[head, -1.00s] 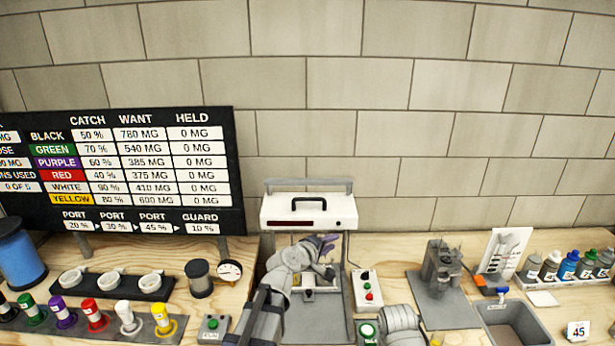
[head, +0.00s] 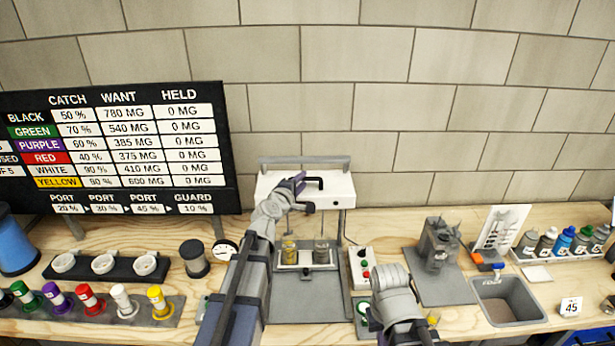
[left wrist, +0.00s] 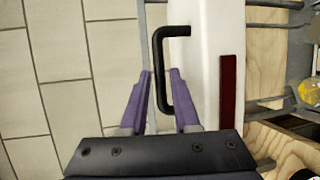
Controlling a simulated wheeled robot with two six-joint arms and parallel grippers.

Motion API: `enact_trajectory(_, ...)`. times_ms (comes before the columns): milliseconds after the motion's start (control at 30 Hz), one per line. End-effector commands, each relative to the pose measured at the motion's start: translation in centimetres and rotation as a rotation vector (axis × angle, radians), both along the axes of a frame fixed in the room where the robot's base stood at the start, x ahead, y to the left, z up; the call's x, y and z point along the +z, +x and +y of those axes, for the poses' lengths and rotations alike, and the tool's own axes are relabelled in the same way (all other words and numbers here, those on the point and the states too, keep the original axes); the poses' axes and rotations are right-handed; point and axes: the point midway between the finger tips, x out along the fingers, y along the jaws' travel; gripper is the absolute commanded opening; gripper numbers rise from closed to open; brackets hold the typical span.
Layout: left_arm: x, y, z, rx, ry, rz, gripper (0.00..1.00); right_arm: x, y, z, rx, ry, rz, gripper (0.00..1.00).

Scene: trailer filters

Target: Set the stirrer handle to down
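The stirrer is a white box head (head: 334,189) on a grey frame at the back of the bench. Its black U-shaped handle (head: 315,183) sticks out from the front of the head, and shows large in the left wrist view (left wrist: 158,75). The head stands raised above two jars (head: 321,252) on the stirrer's base. My left gripper (head: 299,184) is at the handle's left side.
A button box (head: 362,268) stands right of the stirrer base. Coloured bottles (head: 88,299) and white cups (head: 103,263) are at left. A grey fixture (head: 438,250), a sink (head: 505,300) and more bottles (head: 565,242) are at right. A dark board (head: 110,150) stands behind the left side.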

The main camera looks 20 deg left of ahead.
Motion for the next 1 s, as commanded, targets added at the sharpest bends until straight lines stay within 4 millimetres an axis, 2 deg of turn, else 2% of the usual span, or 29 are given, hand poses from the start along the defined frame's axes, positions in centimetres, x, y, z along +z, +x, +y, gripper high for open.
enact_trajectory(100, -0.5, 2.3, -0.2, -0.001, 0.000, 0.000, 0.30, -0.5, 0.0, 0.0, 0.000, 0.000, 0.000, 0.00)
enact_trajectory(300, -1.0, 4.8, -0.6, -0.002, 0.000, 0.000, 0.30, -0.9, 0.0, 0.0, 0.000, 0.000, 0.000, 0.00)
enact_trajectory(600, -1.0, 5.1, -0.7, -0.001, 0.000, 0.000, 0.30, -0.9, 0.0, 0.0, 0.000, 0.000, 0.000, 0.00)
enact_trajectory(633, -1.0, 5.1, -0.7, -0.001, 0.000, 0.000, 0.29, -0.9, 0.0, 0.0, 0.000, 0.000, 0.000, 0.00)
enact_trajectory(900, -1.0, 5.1, -0.7, -0.001, 0.000, 0.000, 0.00, -0.9, 0.0, 0.0, 0.000, 0.000, 0.000, 0.00)
enact_trajectory(1000, -1.0, 5.1, -0.6, -0.001, 0.000, 0.000, 0.00, -0.9, 0.0, 0.0, 0.000, 0.000, 0.000, 0.00)
